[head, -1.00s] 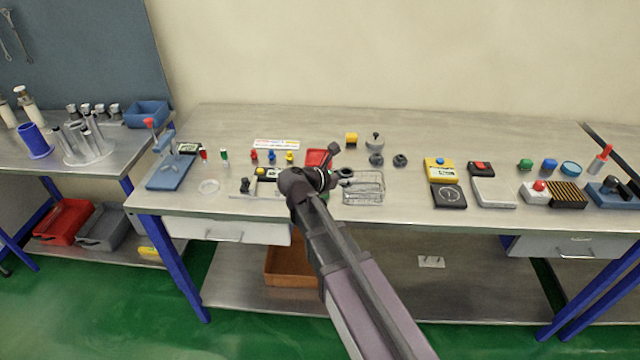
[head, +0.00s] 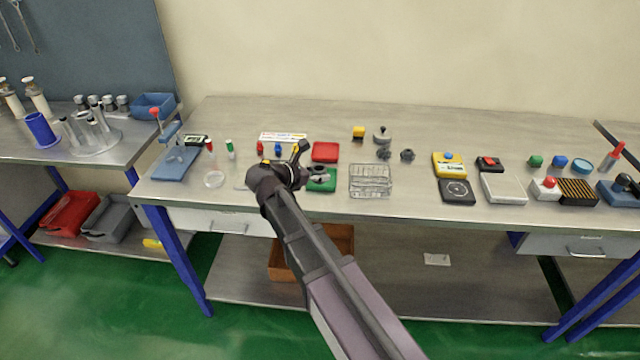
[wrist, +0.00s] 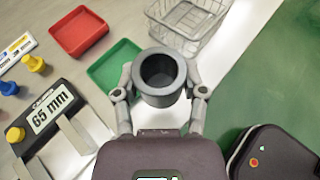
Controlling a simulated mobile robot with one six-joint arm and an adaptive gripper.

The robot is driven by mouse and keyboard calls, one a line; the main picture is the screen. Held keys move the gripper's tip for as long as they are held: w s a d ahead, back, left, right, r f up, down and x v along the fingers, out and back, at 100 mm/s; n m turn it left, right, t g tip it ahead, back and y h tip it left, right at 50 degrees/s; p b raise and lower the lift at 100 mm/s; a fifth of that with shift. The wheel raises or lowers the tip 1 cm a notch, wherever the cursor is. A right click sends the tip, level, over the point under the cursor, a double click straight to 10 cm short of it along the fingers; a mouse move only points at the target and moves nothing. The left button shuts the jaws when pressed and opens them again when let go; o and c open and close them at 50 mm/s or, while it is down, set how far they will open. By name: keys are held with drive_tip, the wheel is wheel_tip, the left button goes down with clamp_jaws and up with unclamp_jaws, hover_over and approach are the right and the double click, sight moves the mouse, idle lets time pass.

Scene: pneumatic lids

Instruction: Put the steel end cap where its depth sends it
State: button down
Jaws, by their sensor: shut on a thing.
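My gripper (wrist: 162,92) is shut on a dark grey steel end cap (wrist: 160,78), one finger on each side. Its round hollow faces the wrist camera. In the head view my gripper (head: 305,172) holds the cap (head: 318,170) over the near bench edge area, by the green tray (head: 325,186). In the wrist view the green tray (wrist: 112,72) lies just beyond and left of the cap, partly hidden by gripper and cap. A red tray (wrist: 78,32) lies behind it, and a wire basket (wrist: 187,18) to the right. All three look empty. A gauge (wrist: 45,112) reads 65 mm.
Yellow and blue plugs (wrist: 32,63) and a label strip (wrist: 14,52) lie left of the trays. The basket (head: 370,182) and red tray (head: 325,152) show in the head view. Bare bench (head: 415,185) lies right of the basket.

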sight(318, 166)
drive_tip(key=a, duration=0.3)
drive_tip(key=s+a+f+b, duration=0.1)
drive_tip(key=a, duration=0.3)
drive_tip(key=s+a+f, duration=0.1)
drive_tip(key=a, duration=0.3)
drive_tip(key=shift+s+a+f+b, duration=0.15)
drive_tip(key=shift+a+f+b, duration=0.1)
drive_tip(key=shift+b, duration=0.15)
drive_tip(key=shift+r, duration=0.1)
drive_tip(key=w+d, duration=0.3)
drive_tip(key=w+d+f+b, duration=0.1)
drive_tip(key=w+d, duration=0.2)
drive_tip(key=d, duration=0.1)
drive_tip(key=w+d, duration=0.3)
drive_tip(key=w, duration=0.1)
drive_tip(key=shift+d+f, duration=0.2)
drive_tip(key=shift+d, duration=0.15)
drive_tip(key=shift+w+d, duration=0.1)
drive_tip(key=shift+w+d+f+b, duration=0.25)
drive_tip(key=shift+w+d+b, duration=0.2)
drive_tip(key=shift+f+b, duration=1.6)
drive_tip(key=shift+f, duration=0.1)
